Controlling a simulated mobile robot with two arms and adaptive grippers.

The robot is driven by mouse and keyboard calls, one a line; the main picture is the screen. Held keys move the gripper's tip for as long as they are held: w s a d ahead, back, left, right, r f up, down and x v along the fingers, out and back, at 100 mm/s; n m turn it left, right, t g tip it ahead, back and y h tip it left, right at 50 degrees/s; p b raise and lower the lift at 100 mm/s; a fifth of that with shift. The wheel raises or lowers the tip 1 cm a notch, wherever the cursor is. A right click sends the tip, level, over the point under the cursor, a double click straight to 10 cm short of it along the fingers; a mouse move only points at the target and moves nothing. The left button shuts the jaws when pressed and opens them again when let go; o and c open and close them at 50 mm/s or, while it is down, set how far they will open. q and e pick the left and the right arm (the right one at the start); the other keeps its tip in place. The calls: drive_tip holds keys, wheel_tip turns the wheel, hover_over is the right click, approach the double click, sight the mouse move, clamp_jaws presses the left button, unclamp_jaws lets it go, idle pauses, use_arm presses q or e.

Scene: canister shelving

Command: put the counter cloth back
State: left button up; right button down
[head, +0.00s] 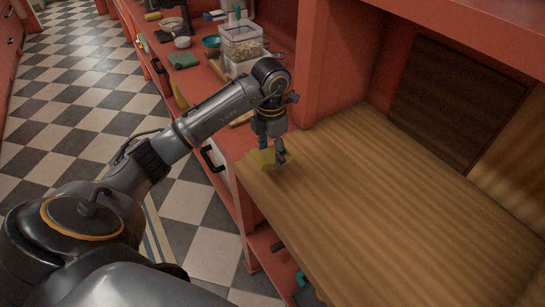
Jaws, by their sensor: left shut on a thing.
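My left gripper (273,155) is low over the near-left corner of the wooden surface (370,200). It is shut on a flat yellow cloth (257,160), which shows around and under its fingertips. The cloth lies at or just above the wood; I cannot tell if it touches. Part of it is hidden by the fingers. A folded green cloth (183,60) lies farther back on the red counter, apart from the gripper. My right gripper is not in view.
A dark wooden board (455,105) leans at the back of the red-walled recess. Most of the wooden surface is bare. Checkered floor lies to the left.

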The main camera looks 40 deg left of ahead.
sight(272, 153)
use_arm(q)
drive_tip(key=shift+w+f, duration=0.2)
drive_tip(key=shift+f, duration=0.05)
drive_tip(key=f+p, duration=0.2)
drive_tip(key=f, duration=0.1)
drive_tip(key=shift+w, duration=0.2)
drive_tip(key=shift+a+f, duration=0.1)
drive_tip(key=shift+f, duration=0.2)
drive_tip(key=shift+f, duration=0.1)
drive_tip(key=shift+f+b, duration=0.15)
drive_tip(key=shift+b, duration=0.15)
drive_tip(key=o, duration=1)
